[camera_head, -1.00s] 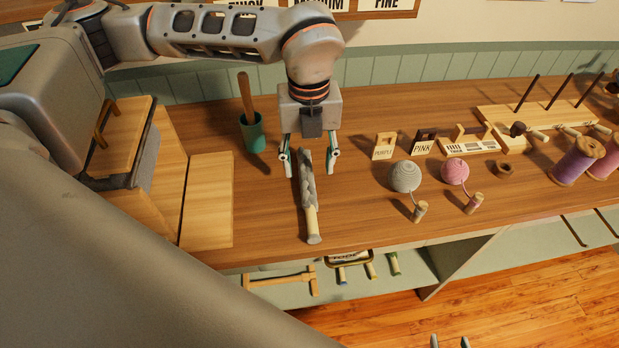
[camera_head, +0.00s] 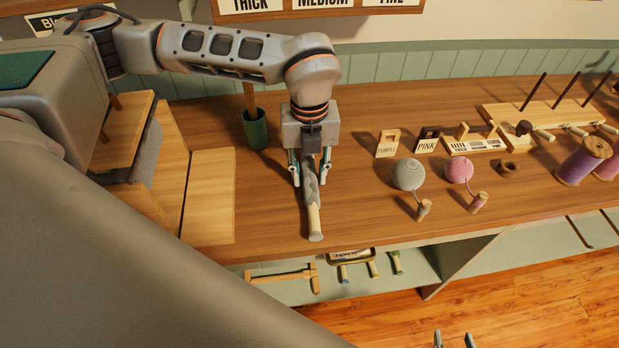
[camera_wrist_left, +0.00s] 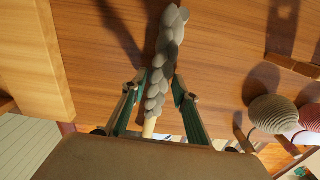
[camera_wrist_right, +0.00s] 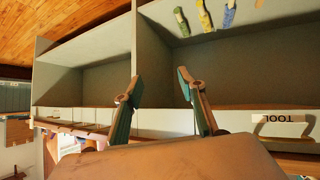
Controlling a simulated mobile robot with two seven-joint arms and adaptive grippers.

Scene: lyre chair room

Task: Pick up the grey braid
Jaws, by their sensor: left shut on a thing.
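The grey braid (camera_head: 311,188) has a pale wooden handle (camera_head: 314,220) at its near end and lies along the wooden counter. It also shows in the left wrist view (camera_wrist_left: 171,35), running between the fingers. My left gripper (camera_head: 309,170) points down over the braid, with its fingers shut on the braid's grey part. I cannot tell whether the braid is clear of the wood. My right gripper (camera_wrist_right: 160,75) is open and empty in the right wrist view, in front of the shelves below the counter; its tips just show at the bottom of the head view (camera_head: 455,341).
A green cup (camera_head: 256,130) with a wooden stick stands behind and left of the braid. A grey ball (camera_head: 408,174) and a pink ball (camera_head: 458,169) of yarn sit to the right. Wooden boards (camera_head: 207,195) lie at the left. Counter between braid and balls is clear.

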